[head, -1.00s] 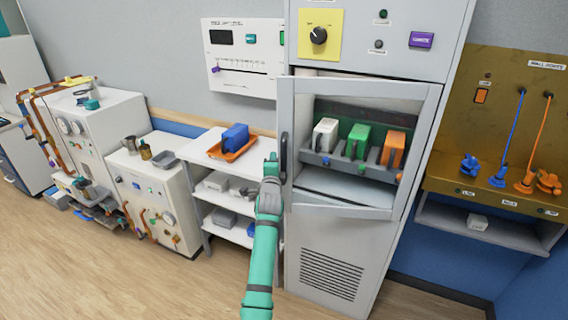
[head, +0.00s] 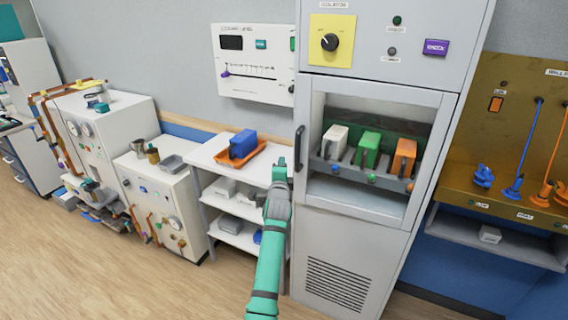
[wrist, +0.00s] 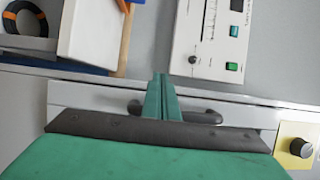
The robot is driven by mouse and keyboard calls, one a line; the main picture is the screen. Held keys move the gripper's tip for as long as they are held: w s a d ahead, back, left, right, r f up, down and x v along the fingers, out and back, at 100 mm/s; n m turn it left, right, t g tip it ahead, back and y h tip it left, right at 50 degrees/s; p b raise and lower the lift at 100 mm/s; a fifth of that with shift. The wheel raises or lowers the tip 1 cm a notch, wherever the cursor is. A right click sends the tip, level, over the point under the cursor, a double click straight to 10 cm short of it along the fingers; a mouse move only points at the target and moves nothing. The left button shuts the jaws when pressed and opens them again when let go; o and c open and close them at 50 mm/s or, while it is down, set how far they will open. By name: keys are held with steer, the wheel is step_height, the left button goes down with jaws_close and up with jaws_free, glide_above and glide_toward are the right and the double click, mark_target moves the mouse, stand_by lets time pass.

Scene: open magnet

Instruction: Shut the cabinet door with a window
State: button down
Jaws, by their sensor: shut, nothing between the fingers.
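The cabinet door with a window (head: 428,160) is light grey and hinged on its right side. In the head view it looks flush or nearly flush with the cabinet (head: 330,245); I cannot tell if a thin gap is left. Its dark handle (head: 299,148) is on the left edge and also shows in the wrist view (wrist: 203,116), behind my fingers. My green gripper (head: 280,170) is shut and empty, just left of the door's handle edge. In the wrist view the closed fingertips (wrist: 160,84) overlap the handle; contact is not clear.
White, green and orange blocks (head: 368,150) stand behind the window. A white shelf unit (head: 205,158) with a blue block in an orange tray (head: 222,158) stands left of the cabinet. A brown panel with hoses (head: 520,130) is at right. The floor at front left is clear.

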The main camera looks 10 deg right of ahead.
steer(key=s+a, duration=0.4)
steer(key=a, duration=0.5)
steer(key=s+d+f+n, duration=0.4)
steer(key=s+f+n, duration=0.2)
steer(key=s+f, duration=0.75)
steer(key=s+f+n+y, duration=0.1)
steer(key=s+f+n, duration=0.4)
steer(key=s, duration=0.5)
steer(key=s+f+n+y, duration=0.1)
steer(key=s+f+n, duration=0.1)
steer(key=s+f, duration=0.7)
steer(key=s+a+n+g+y, duration=0.1)
steer(key=s+a+n, duration=0.2)
steer(key=s, duration=0.9)
steer(key=s+a+n+y, duration=0.1)
steer(key=s+a+n, duration=0.1)
steer(key=s, duration=1)
steer(key=s+a+r+n, duration=0.1)
steer(key=s+a+r, duration=0.1)
steer(key=s, duration=0.5)
steer(key=s+a+r+n+g, duration=0.1)
steer(key=s+a+r, duration=0.2)
steer(key=s+r, duration=0.2)
steer(key=s, duration=0.2)
steer(key=shift+s+r+n, duration=0.15)
steer(key=shift+s+n, duration=0.15)
steer(key=shift+s, duration=0.1)
